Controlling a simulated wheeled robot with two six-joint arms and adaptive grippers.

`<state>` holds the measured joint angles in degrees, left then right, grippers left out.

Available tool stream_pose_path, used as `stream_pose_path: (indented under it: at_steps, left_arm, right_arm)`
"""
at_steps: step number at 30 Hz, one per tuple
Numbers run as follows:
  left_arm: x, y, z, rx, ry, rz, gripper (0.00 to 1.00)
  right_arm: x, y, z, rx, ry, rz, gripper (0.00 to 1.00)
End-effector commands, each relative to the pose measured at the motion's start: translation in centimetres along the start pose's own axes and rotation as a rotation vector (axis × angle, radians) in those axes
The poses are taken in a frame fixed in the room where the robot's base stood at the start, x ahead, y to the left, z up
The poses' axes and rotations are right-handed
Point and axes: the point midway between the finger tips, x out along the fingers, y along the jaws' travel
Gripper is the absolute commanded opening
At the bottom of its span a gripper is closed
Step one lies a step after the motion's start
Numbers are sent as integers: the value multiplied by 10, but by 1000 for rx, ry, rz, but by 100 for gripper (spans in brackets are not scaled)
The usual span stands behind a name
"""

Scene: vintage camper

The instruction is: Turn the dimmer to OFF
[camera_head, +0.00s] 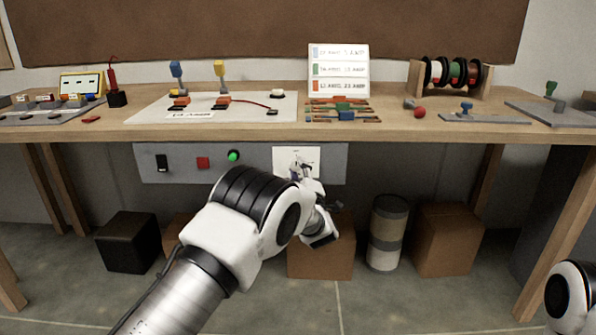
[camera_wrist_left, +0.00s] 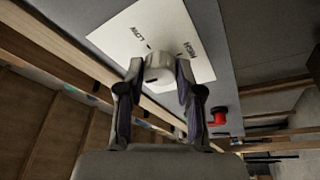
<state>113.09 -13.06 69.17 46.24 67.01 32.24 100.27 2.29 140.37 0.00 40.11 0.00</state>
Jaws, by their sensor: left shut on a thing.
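The dimmer is a pale round knob (camera_wrist_left: 158,68) on a white plate (camera_wrist_left: 125,38) marked LOW and HIGH, with a third mark partly hidden. In the head view the plate (camera_head: 284,154) is at the right part of the grey panel under the workbench. My left gripper (camera_wrist_left: 157,80) has a finger on each side of the knob and is shut on it. In the head view this gripper (camera_head: 303,182) is in front of the plate, and the knob is hidden there. My right gripper is out of view; only a piece of that arm shows at lower right.
The grey panel (camera_head: 170,177) also carries a black switch (camera_head: 161,163), a red switch (camera_head: 203,163) and a green button (camera_head: 234,156). The bench top (camera_head: 395,127) juts out above. Boxes (camera_head: 447,240) and a drum (camera_head: 385,235) stand on the floor below.

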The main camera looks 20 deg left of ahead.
Motion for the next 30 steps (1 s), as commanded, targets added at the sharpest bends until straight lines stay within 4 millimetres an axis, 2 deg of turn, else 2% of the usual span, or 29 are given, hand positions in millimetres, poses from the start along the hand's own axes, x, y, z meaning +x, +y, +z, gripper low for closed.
stream_pose_path:
  at_steps: [12, 13, 15, 25, 30]
  left_arm:
    - [0, 0, 0, -10, 0, -3, 1]
    - [0, 0, 0, -10, 0, -3, 39]
    - [0, 0, 0, -10, 0, -3, 61]
    - [-2, 0, 0, -8, 0, -3, 61]
    - [-28, 1, 1, -5, -3, -1, 61]
  right_arm:
    - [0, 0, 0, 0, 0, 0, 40]
    - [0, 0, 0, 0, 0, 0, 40]
    - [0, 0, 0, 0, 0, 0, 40]
    - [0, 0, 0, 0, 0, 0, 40]
    - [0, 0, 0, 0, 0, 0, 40]
